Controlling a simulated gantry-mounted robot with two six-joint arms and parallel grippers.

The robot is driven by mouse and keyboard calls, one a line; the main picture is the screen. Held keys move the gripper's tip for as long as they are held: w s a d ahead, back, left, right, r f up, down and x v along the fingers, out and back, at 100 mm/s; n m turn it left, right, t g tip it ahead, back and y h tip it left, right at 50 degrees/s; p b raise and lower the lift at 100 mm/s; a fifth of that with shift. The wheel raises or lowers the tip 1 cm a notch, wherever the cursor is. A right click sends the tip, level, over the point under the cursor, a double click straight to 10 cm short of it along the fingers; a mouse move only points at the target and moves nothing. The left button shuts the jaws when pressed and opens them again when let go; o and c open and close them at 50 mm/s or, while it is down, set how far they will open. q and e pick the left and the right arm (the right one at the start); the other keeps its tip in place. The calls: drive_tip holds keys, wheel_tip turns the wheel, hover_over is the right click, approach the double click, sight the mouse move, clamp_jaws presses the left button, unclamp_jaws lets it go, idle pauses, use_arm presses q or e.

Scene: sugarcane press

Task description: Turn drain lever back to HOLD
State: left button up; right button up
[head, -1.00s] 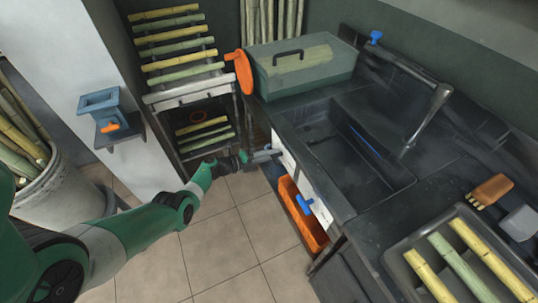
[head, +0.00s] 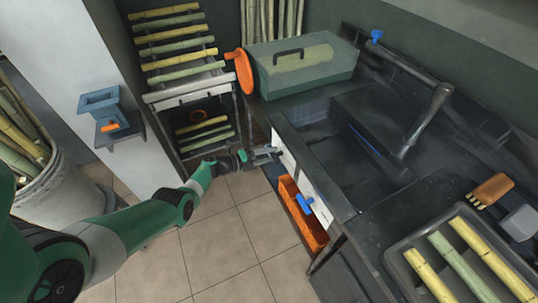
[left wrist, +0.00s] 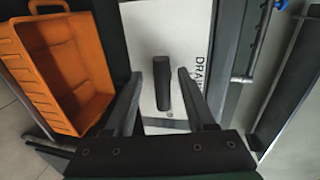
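A dark, bar-shaped lever (left wrist: 162,83) stands on a white panel (left wrist: 190,30) in the left wrist view. Partly visible lettering beginning "DRAI" (left wrist: 200,73) runs down the panel to its right. My left gripper (left wrist: 160,92) is open, with one finger on each side of the lever and visible gaps on both sides. In the head view my left gripper (head: 277,153) is at the sink's front panel (head: 318,203), near its far end. The lever cannot be made out there. My right gripper is not in view.
A blue handle (head: 305,204) sticks out from the same panel. An orange bin (head: 300,222) is under the panel and also shows in the left wrist view (left wrist: 65,75). The sink (head: 345,165) lies behind the panel. Open tiled floor is in front.

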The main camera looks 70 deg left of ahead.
use_arm(q)
drive_tip(key=shift+r, duration=0.1)
drive_tip(key=s+r+p, duration=0.2)
drive_tip(key=s+p, duration=0.4)
drive_tip(key=s, duration=0.5)
drive_tip(key=shift+s, duration=0.2)
drive_tip(key=shift+r, duration=0.15)
